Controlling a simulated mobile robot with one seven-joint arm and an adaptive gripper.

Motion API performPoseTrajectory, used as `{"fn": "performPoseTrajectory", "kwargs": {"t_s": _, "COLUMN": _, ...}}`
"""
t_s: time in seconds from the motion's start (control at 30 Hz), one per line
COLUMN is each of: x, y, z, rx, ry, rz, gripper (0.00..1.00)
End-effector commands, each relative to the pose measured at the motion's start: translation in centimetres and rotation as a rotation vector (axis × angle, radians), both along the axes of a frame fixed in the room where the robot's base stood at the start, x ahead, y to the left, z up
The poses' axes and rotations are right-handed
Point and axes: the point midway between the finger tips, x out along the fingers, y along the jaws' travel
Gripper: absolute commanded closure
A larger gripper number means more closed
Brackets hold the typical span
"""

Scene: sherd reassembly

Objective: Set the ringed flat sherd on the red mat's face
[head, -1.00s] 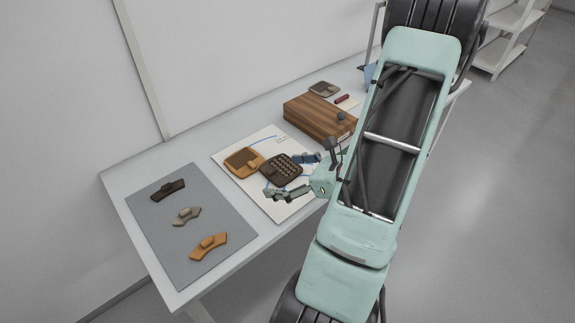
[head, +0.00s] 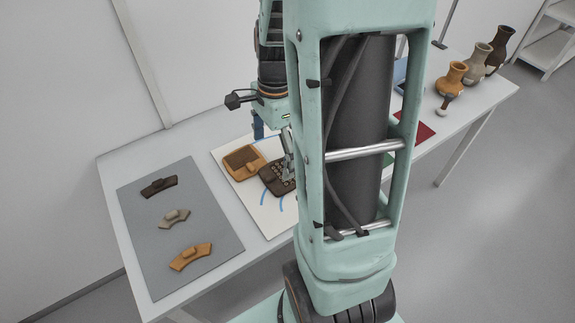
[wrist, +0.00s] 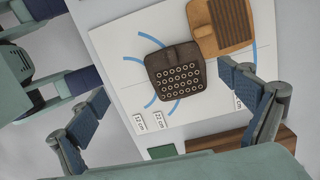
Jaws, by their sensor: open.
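The ringed flat sherd (head: 276,181), dark brown with rows of pale rings and a raised grip, lies on a white sheet with blue arcs. In the wrist view this sherd (wrist: 180,80) lies between and beyond my open fingers. My gripper (head: 273,142) is open, pointing down just over the sherd; its fingers (wrist: 164,88) are empty. One finger overlaps the sherd in the head view; I cannot tell whether it touches. The red mat (head: 426,133) is at the right of the table, partly hidden behind my arm.
An orange-brown grooved flat sherd (head: 240,165) lies close beside the ringed one. A grey mat (head: 214,222) with three curved sherds is at left. Several vessels, including an orange one (head: 452,78), stand at far right. A wooden box (wrist: 200,140) shows in the wrist view.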

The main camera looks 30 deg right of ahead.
Motion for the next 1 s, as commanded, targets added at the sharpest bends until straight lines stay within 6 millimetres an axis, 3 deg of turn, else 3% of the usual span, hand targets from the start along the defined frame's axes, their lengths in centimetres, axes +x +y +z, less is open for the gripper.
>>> {"fn": "performPoseTrajectory", "kwargs": {"t_s": 0.1, "x": 1.0, "y": -0.2, "z": 1.0, "rx": -0.061, "ry": -0.024, "rz": 0.045, "gripper": 0.04}}
{"fn": "performPoseTrajectory", "kwargs": {"t_s": 0.2, "x": 1.2, "y": -0.3, "z": 0.8, "rx": -0.081, "ry": -0.031, "rz": 0.055, "gripper": 0.04}}
{"fn": "performPoseTrajectory", "kwargs": {"t_s": 0.5, "x": 1.2, "y": -0.4, "z": -3.6, "rx": -0.083, "ry": -0.03, "rz": 0.055, "gripper": 0.04}}
{"fn": "performPoseTrajectory", "kwargs": {"t_s": 0.67, "x": 1.2, "y": -0.4, "z": -4.7, "rx": -0.082, "ry": -0.031, "rz": 0.055, "gripper": 0.04}}
{"fn": "performPoseTrajectory", "kwargs": {"t_s": 1.0, "x": 1.3, "y": -0.3, "z": -9.2, "rx": -0.081, "ry": -0.03, "rz": 0.055, "gripper": 0.04}}
